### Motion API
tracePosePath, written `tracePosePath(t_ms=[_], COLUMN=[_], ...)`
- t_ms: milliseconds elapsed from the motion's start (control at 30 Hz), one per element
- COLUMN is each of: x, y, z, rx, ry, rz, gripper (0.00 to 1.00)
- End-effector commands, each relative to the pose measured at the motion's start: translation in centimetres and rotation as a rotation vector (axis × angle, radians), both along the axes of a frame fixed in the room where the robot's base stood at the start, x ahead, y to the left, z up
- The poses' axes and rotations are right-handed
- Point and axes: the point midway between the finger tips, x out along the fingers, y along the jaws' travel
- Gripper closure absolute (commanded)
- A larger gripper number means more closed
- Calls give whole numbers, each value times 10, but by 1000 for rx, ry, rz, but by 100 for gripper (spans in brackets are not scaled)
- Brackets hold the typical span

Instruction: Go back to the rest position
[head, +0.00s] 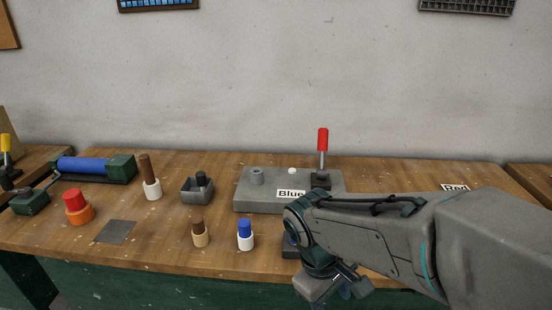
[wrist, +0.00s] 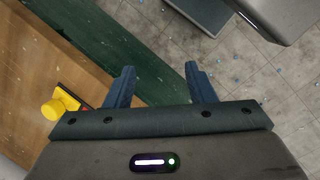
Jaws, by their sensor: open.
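My gripper (wrist: 160,84) shows in the wrist view with its two blue fingers spread apart and nothing between them. It points down past the green front edge of the workbench (wrist: 85,40), over the grey tiled floor. The wooden workbench (head: 150,258) spans the head view.
A grey block (head: 262,204) with a red-handled lever (head: 323,142) and a "Blue" label stands behind my arm. A blue-topped white piece (head: 245,236) and a brown-topped piece (head: 200,234) stand left of it. A yellow knob (wrist: 52,109) is near the gripper. Floor beyond the edge is open.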

Motion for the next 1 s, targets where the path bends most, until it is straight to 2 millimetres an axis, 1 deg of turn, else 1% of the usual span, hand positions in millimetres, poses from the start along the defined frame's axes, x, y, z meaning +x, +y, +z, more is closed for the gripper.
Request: tracePosePath(t_ms=[33,200,400,600,1000], x=[-2,-7,-9,-9,-9], y=[-9,-25,-40,-45,-45], z=[8,23,38,43,42], rx=[44,174,273,307,307], ry=[-39,-173,-308,-362,-364], rz=[-85,-342,-570,-656,-659], gripper=[50,50,50,50,50])
